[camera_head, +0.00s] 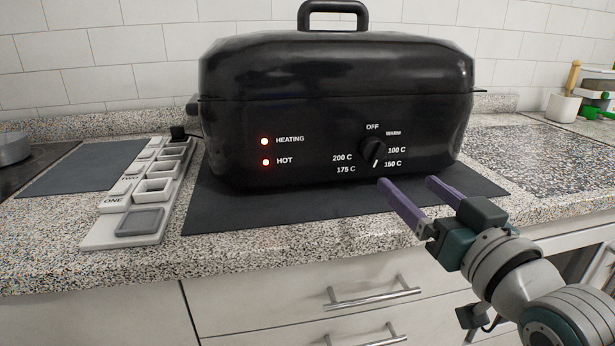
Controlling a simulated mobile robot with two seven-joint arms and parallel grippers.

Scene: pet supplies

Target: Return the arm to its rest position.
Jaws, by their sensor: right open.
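My right gripper (418,199) comes in from the lower right with its two purple fingers apart and nothing between them. It is in front of the black roaster oven (300,110), below and right of its dial (372,154). I cannot tell if a fingertip touches the oven. The dial's pointer is turned toward the lower right, near the 150 C mark. The red HEATING (264,141) and HOT (266,162) lights are lit. My left gripper is not in view.
The oven stands on a dark mat (235,212) on the speckled counter (290,245). A white tray with compartments (100,236) lies to the left. Drawers with metal handles (375,298) are below the counter edge. A white pot with utensils (562,107) is at the back right.

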